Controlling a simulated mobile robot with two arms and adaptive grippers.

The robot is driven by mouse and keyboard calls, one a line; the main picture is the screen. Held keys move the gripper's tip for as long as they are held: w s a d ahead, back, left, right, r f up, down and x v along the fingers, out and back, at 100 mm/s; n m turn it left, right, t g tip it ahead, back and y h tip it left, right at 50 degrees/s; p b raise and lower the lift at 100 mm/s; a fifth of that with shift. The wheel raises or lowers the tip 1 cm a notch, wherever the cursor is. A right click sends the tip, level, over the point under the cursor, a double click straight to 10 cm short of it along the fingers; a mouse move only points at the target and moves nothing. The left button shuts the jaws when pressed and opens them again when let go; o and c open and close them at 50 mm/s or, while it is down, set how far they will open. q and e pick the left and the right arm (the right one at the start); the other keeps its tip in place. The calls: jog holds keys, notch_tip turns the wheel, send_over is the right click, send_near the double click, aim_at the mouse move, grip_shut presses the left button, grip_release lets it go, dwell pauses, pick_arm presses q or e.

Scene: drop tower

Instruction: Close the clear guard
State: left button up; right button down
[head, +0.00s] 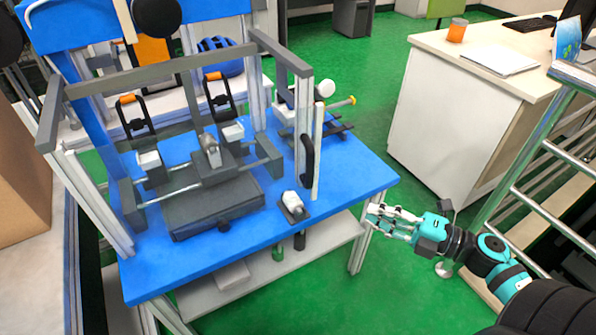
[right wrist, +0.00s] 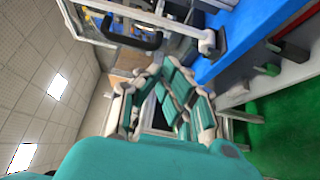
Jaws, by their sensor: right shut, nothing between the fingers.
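The clear guard is hard to make out because its panel is see-through. Its black handle (head: 307,160) stands upright at the right front of the drop tower frame, beside a pale upright bar (head: 318,150). The guard looks swung out at the right side, seen nearly edge-on. The handle also shows at the upper left of the right wrist view (right wrist: 132,38). My right gripper (head: 378,217) is shut and empty, off the right edge of the blue table, apart from the handle and lower right of it. Its fingers (right wrist: 160,95) fill the middle of the wrist view. My left gripper is out of view.
The blue table (head: 350,185) carries the grey fixture (head: 215,205) inside the frame. A small white-and-dark part (head: 294,205) sits near its front edge. A white desk (head: 440,130) and metal rails (head: 530,170) stand right.

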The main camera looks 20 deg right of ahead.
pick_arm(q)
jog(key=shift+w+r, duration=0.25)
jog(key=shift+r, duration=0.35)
pick_arm(e)
jog(key=w+d+x, duration=0.1)
jog(key=x, duration=1.1)
jog(key=shift+w+d, duration=0.25)
jog(key=shift+w, duration=0.1)
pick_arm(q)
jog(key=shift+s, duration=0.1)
